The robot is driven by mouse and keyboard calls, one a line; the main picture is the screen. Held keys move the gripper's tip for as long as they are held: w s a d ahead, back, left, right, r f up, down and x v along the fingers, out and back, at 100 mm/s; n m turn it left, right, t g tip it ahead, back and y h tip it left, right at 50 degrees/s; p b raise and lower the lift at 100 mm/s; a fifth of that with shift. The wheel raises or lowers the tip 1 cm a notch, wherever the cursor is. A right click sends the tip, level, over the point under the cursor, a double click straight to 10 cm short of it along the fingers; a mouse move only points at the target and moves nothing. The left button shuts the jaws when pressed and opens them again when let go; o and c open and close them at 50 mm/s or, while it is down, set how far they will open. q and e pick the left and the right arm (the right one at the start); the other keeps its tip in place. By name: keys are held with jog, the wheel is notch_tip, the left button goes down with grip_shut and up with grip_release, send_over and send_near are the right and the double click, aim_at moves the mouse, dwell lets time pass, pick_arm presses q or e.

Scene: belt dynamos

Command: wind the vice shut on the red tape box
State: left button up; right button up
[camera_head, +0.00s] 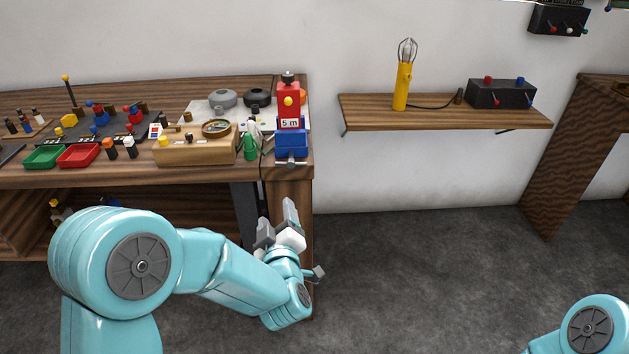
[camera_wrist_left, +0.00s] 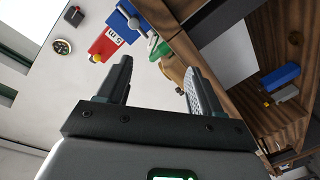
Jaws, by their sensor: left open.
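The red tape box (camera_head: 288,103), with a white "5 m" label and a yellow knob, stands upright at the blue vice (camera_head: 291,144) on the bench's right end. Whether the jaws touch the box cannot be told. A metal handle bar (camera_head: 291,163) shows at the vice's front. My left gripper (camera_head: 280,222) is open and empty, below and in front of the vice. The left wrist view shows the tape box (camera_wrist_left: 106,42) and vice (camera_wrist_left: 128,14) beyond the open left gripper (camera_wrist_left: 157,82). My right arm shows at lower right; its gripper is out of view.
A wooden block with a dial (camera_head: 194,150) and a green bottle-like thing (camera_head: 250,146) stand left of the vice. Red (camera_head: 78,155) and green (camera_head: 43,157) trays lie further left. A wall shelf (camera_head: 445,112) holds a yellow lamp (camera_head: 402,85). Floor right of the bench is clear.

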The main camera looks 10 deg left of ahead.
aim_at(291, 165)
pick_arm(q)
jog(key=d+r+t+b, duration=0.1)
jog(key=d+b, duration=0.1)
jog(key=d, duration=0.2)
jog(key=shift+h, duration=0.6)
jog(key=x, duration=0.5)
jog(key=p+x, duration=0.1)
jog(key=x, duration=1)
jog(key=shift+w+a+r+p, duration=0.1)
jog(key=shift+a+r+p, duration=0.15)
jog(key=shift+r+p, duration=0.1)
pick_arm(e)
jog(key=shift+d+f, duration=0.35)
jog(key=shift+f, duration=0.15)
